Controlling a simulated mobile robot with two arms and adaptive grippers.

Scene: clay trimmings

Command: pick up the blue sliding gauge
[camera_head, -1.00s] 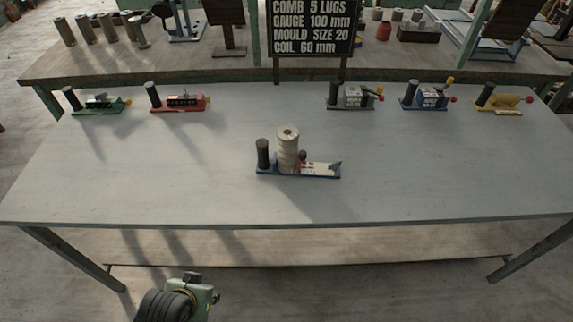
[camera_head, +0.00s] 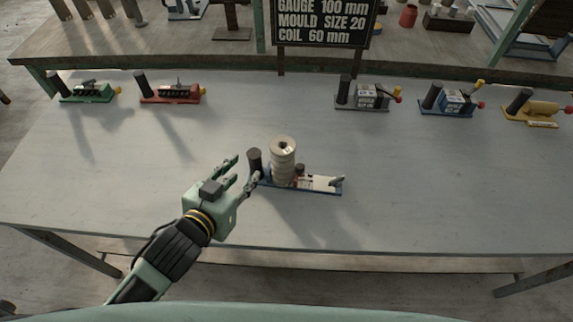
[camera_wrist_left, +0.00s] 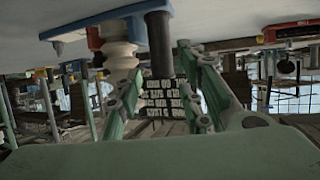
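The blue sliding gauge (camera_head: 318,185) lies on the table's middle, a long blue base with a pale strip. A dark upright post (camera_head: 254,162) stands at its left end, with a cream ribbed spool (camera_head: 284,160) beside it. My left gripper (camera_head: 245,170) is open at the gauge's left end, its fingers pointing toward the dark post. In the left wrist view, which is upside down, the post (camera_wrist_left: 159,45) shows between the two open fingers, and the spool (camera_wrist_left: 118,50) is to its left. I cannot tell whether a finger touches the post. My right gripper is not in view.
Along the table's back edge stand a green device (camera_head: 87,92), a red one (camera_head: 172,93), a grey one (camera_head: 366,97), a blue one (camera_head: 452,102) and a yellow one (camera_head: 540,107). A black sign (camera_head: 322,22) stands behind. The table (camera_head: 420,190) is clear around the gauge.

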